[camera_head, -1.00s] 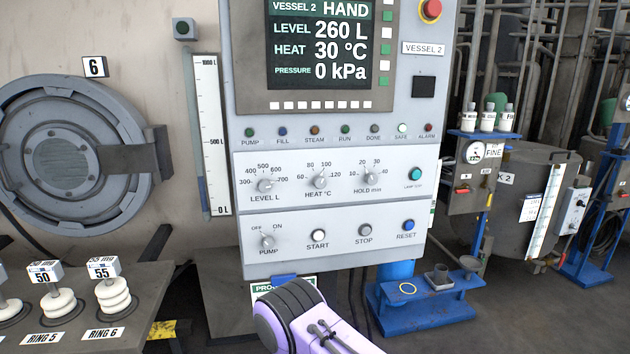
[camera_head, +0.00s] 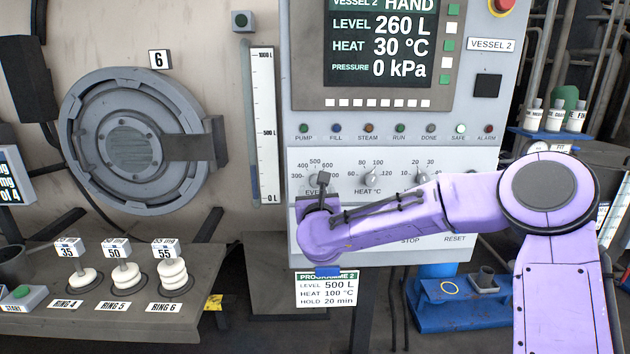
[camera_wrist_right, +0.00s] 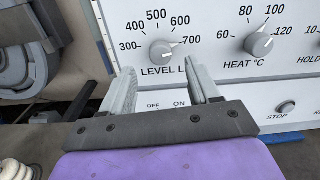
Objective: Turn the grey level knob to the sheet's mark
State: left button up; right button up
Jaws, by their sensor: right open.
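The grey level knob (camera_wrist_right: 161,53) shows in the wrist view on the white panel, above the "LEVEL L" label, with a scale from 300 to 700. Its pale pointer line seems to lean to the upper right, towards 700. My right gripper (camera_wrist_right: 163,76) is open and empty, its two fingers just below the knob, one to each side, apart from it as far as I can tell. In the head view my right gripper (camera_head: 319,188) covers the knob. The programme sheet (camera_head: 326,290) reads level 500 L. My left gripper is out of view.
The heat knob (camera_wrist_right: 259,44) is close to the right of the level knob. The vessel display (camera_head: 380,45) reads 260 L. A ring bench (camera_head: 200,280) stands at the lower left.

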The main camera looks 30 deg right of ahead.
aim_at(315, 181)
jog(key=p+x, duration=0.1)
jog(key=x, duration=0.5)
jog(key=shift+w, duration=0.2)
jog(key=shift+d+f, duration=0.1)
jog(key=c, duration=1)
jog(key=shift+c, duration=0.2)
